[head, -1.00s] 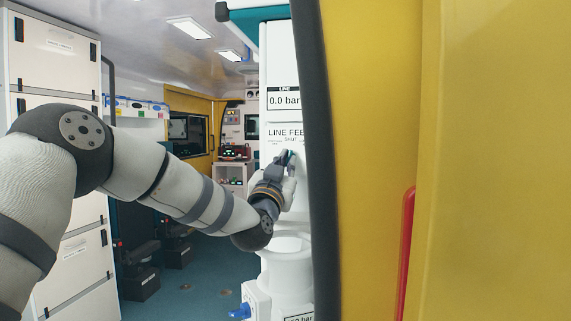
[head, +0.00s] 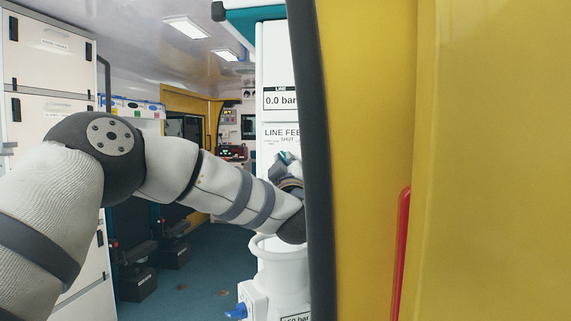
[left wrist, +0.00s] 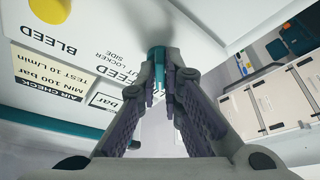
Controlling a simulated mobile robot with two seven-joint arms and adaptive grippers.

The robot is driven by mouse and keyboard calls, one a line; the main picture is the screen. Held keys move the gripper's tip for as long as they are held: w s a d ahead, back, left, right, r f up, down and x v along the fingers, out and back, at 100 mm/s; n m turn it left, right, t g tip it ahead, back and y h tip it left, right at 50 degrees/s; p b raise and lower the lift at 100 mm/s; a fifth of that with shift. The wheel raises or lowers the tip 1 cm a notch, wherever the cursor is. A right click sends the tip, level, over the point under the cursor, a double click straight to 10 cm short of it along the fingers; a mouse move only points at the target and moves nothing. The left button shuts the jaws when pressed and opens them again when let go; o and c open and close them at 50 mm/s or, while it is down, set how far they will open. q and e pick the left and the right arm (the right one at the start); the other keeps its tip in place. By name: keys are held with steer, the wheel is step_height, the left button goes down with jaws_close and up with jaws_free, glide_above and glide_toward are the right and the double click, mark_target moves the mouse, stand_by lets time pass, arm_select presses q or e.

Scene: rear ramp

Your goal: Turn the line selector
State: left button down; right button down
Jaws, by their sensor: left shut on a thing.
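The line selector is a small teal handle (head: 283,156) on a white panel (head: 276,60), below the lettering "LINE FEE…" and "SHUT". My left gripper (head: 285,160) is at the handle, partly cut off by the dark door edge. In the left wrist view the fingers (left wrist: 162,90) are closed around the teal handle (left wrist: 157,55), which shows between and beyond their tips. The selector's exact angle is hard to tell, as the fingers cover much of it. My right gripper does not show.
A gauge label (head: 281,99) reads 0.0 bar above the selector. A blue valve knob (head: 238,311) is low on the white unit. The yellow door frame (head: 370,120) with its dark edge stands close on the right. A yellow knob (left wrist: 50,8) shows on the panel marked BLEED.

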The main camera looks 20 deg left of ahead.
arm_select(q)
steer(key=shift+n+g+y, duration=0.3)
steer(key=shift+n, duration=0.4)
steer(key=shift+d, duration=0.1)
steer(key=c, duration=1.7)
jaws_free()
steer(key=shift+r, duration=0.15)
